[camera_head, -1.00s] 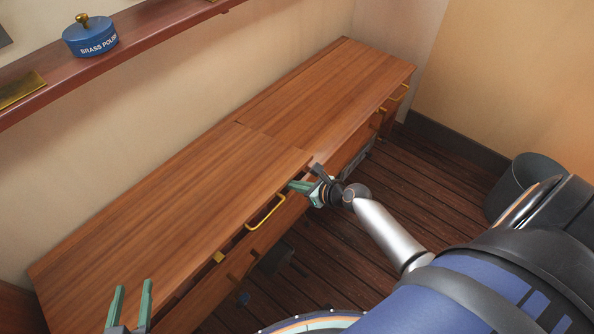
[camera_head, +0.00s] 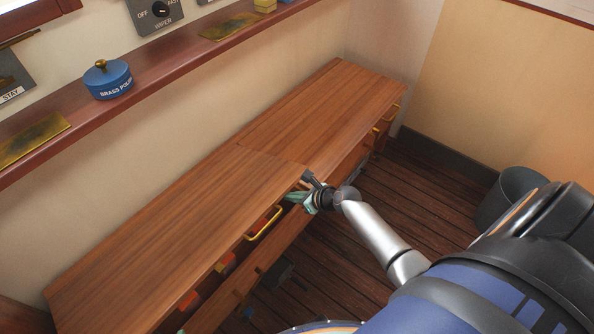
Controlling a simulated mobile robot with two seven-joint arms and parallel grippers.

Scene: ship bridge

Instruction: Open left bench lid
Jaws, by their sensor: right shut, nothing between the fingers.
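The left bench lid (camera_head: 175,240) is a long brown wooden board with a brass handle (camera_head: 264,224) on its front edge. It is slightly raised, with a dark gap under its front edge where bits of red and yellow show. My right gripper (camera_head: 297,197) is shut and empty at the lid's right front corner. Its green fingers are partly under the lid edge; contact is hard to tell. My left gripper is out of view.
The right bench lid (camera_head: 322,110) lies flat beside it. A shelf (camera_head: 150,88) above the bench carries a blue brass polish tin (camera_head: 108,80) and brass plates. A dark bin (camera_head: 508,192) stands at right on the plank floor (camera_head: 420,200).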

